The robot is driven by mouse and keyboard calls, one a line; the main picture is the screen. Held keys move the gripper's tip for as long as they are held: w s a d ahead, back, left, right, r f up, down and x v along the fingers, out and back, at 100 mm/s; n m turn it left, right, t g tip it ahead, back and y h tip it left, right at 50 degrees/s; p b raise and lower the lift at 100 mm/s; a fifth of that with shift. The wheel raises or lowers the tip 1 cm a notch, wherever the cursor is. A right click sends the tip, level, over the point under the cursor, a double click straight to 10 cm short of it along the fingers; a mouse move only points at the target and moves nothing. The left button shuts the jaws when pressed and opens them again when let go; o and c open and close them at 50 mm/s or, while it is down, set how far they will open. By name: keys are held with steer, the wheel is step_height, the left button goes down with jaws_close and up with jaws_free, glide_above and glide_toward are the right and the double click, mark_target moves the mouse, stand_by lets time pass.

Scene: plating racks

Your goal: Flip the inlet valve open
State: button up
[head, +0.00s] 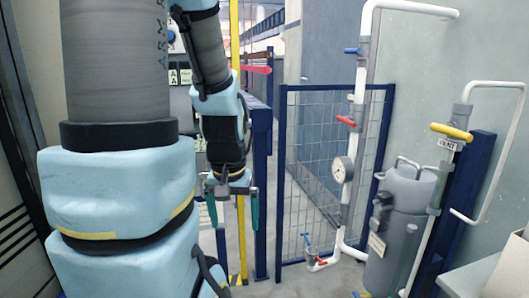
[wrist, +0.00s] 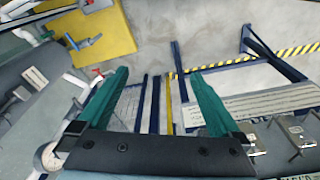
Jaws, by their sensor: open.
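Several valves sit on the white pipework right of my arm, and I cannot read which one is the inlet. In the head view there is a blue handle (head: 352,51) at the top, a red handle (head: 346,120) below it, and a low blue handle (head: 309,243) and low red handle (head: 319,263) near the floor. A yellow handle (head: 452,131) is labelled VENT. In the wrist view a blue handle (wrist: 90,41) and a red handle (wrist: 97,73) show at upper left. My gripper (head: 233,207) is open and empty, left of the pipes, touching no valve; its fingers also show in the wrist view (wrist: 157,75).
A pressure gauge (head: 342,170) is on the vertical pipe, and a grey tank (head: 400,225) stands right of it. A blue-framed mesh panel (head: 305,140) is behind the pipes. A blue post (head: 260,190) is close beside my gripper. Bare floor (wrist: 205,40) shows in the wrist view.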

step_height(320, 180, up, 8)
steer(key=p, duration=0.5)
steer(key=shift+f+p, duration=0.25)
steer(key=shift+p, duration=0.05)
